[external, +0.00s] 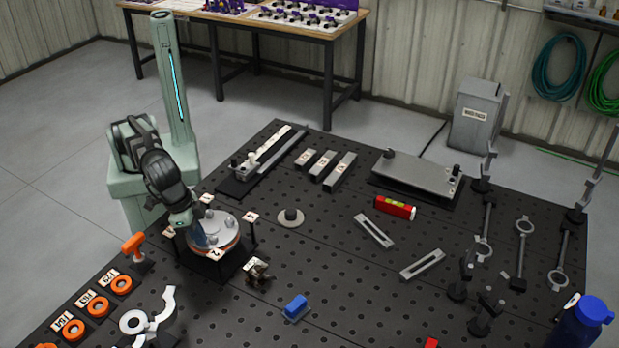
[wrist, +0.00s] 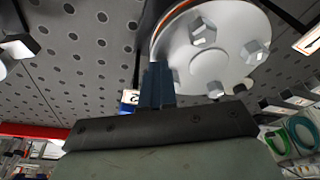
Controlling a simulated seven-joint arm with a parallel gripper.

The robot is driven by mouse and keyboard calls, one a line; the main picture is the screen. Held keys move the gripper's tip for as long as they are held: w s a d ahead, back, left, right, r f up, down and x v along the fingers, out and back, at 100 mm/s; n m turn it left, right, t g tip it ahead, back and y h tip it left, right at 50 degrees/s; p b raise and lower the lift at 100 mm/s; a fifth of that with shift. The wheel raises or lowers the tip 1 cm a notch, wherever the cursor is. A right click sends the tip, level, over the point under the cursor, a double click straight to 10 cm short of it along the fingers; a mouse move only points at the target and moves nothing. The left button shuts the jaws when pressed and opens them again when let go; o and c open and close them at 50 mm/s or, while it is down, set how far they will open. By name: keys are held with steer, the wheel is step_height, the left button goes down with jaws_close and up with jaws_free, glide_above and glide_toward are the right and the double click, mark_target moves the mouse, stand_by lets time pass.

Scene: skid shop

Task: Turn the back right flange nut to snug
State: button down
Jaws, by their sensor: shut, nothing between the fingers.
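The round flange (external: 222,242) is a silver disc with an orange edge on a dark stand with small numbered tags around it. In the wrist view the flange (wrist: 208,68) fills the upper middle, with several hex nuts on its face, such as one at the top (wrist: 203,31) and one at the right (wrist: 256,50). Which of them is the back right nut I cannot tell from the wrist view. My gripper (external: 199,240) is over the flange's left side in the external view. Its blue fingers (wrist: 157,84) are shut and empty, beside the flange rim; contact with a nut is unclear.
A grey disc with a dark knob (external: 290,217) stands right of the flange. An orange-handled clamp (external: 134,246) and orange rings (external: 98,306) lie at the left.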

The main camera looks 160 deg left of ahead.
steer(key=shift+s+a, duration=0.1)
steer(key=shift+s, duration=0.5)
steer(key=shift+s+a+r, duration=0.1)
steer(key=shift+s+a, duration=0.2)
steer(key=shift+s, duration=0.15)
steer(key=shift+d, duration=0.1)
stand_by(0.4)
steer(key=shift+s+d, duration=0.25)
steer(key=shift+r, duration=3)
steer(key=shift+w, duration=0.1)
steer(key=shift+w+f, duration=0.4)
steer(key=shift+w, duration=0.2)
steer(key=shift+w+f, duration=0.35)
steer(key=shift+w, duration=0.25)
steer(key=shift+f, duration=2.3)
